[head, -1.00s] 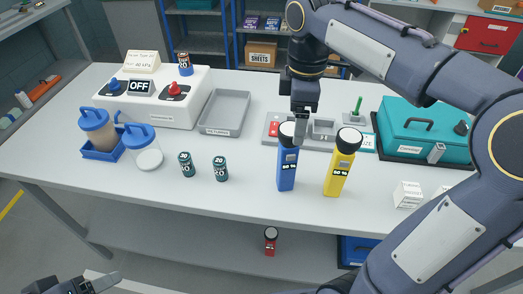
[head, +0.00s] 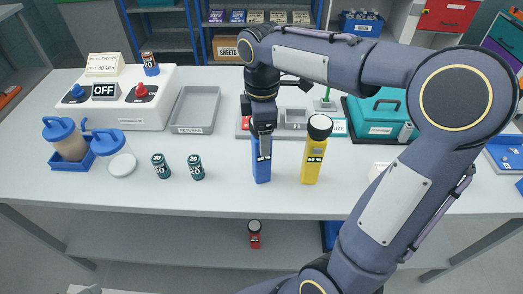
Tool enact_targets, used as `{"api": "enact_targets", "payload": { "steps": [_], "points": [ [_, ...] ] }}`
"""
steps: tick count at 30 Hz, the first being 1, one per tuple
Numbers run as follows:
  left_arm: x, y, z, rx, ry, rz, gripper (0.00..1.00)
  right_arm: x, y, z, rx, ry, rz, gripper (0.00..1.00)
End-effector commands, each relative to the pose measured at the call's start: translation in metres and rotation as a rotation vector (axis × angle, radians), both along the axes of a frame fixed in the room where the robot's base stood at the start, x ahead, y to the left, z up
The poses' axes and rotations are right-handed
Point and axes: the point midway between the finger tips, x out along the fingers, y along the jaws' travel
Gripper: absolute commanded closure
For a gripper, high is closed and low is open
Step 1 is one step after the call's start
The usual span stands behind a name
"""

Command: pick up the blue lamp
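The blue lamp (head: 262,172) stands upright on the table, left of the similar yellow lamp (head: 312,155), which has a black and white head. My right gripper (head: 265,145) points down at the blue lamp from above. Its fingers overlap the lamp's upper body, and the lamp's head is hidden behind the gripper. I cannot tell whether the fingers are open or closed on it. My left gripper does not show.
Two dark cans (head: 196,167) stand left of the blue lamp. A grey tray (head: 194,110) and a white control box (head: 118,105) lie further back. A teal case (head: 378,115) is at the right. A red lamp (head: 255,236) stands on the lower shelf.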

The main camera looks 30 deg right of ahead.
Motion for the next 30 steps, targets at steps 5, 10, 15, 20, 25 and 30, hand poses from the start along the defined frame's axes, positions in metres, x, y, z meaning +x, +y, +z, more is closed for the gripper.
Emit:
{"api": "enact_targets", "payload": {
  "steps": [5,10,15,20,25,30],
  "points": [
    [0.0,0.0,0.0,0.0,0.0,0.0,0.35,0.0001,0.0001,0.0003,0.0,0.0,0.0,0.43],
    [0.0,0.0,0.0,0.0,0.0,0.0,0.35,0.0001,0.0001,0.0005,0.0,-0.001,0.0,0.65],
    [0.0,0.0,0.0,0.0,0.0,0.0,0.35,0.0001,0.0002,0.0006,0.0,-0.001,0.0,0.87],
    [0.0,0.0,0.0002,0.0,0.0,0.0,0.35,0.0003,0.0002,0.0012,0.0,-0.002,0.0,1.0],
    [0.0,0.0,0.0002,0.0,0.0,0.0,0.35,0.0004,0.0002,0.0016,0.0,-0.002,0.0,1.0],
    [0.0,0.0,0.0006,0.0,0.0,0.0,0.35,0.0011,0.0003,0.0092,0.0,-0.005,0.0,1.0]
  ]
}}
